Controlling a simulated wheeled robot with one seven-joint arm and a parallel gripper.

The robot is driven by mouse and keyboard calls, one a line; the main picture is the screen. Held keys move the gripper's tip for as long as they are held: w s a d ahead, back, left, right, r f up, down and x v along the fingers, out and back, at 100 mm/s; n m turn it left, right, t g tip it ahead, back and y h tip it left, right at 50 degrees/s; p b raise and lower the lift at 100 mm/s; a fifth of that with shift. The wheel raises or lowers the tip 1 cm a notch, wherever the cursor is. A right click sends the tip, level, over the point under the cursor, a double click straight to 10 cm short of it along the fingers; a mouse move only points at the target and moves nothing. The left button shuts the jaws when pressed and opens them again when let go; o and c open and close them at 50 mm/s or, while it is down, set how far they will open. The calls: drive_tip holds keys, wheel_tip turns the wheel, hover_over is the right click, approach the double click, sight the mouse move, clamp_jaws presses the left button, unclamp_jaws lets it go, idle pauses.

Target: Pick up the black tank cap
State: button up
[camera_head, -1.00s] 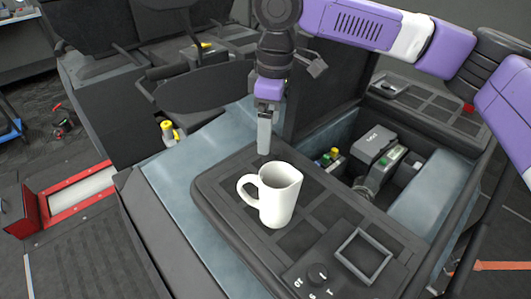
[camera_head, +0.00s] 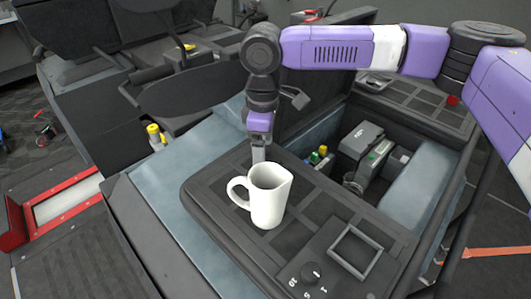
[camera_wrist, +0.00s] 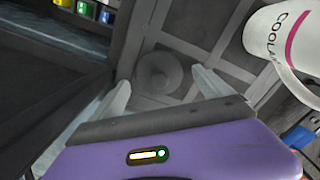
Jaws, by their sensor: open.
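The black tank cap (camera_wrist: 158,72) shows in the wrist view as a dark round piece on the dark ribbed panel. It lies between and just beyond the fingertips of my gripper (camera_wrist: 161,80), which is open and empty. In the head view my gripper (camera_head: 259,153) points down just behind the white jug, over the panel. There the cap cannot be made out, and the jug covers the fingertips' lower end.
The white jug (camera_head: 269,200) stands upright on the panel (camera_head: 215,205); in the wrist view it is close on the right. A square frame (camera_head: 355,253) and a dial (camera_head: 311,273) are in front. An open bay with a grey device (camera_head: 361,141) lies to the right.

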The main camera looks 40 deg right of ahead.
drive_tip(key=shift+c, duration=0.2)
drive_tip(key=c, duration=1.4)
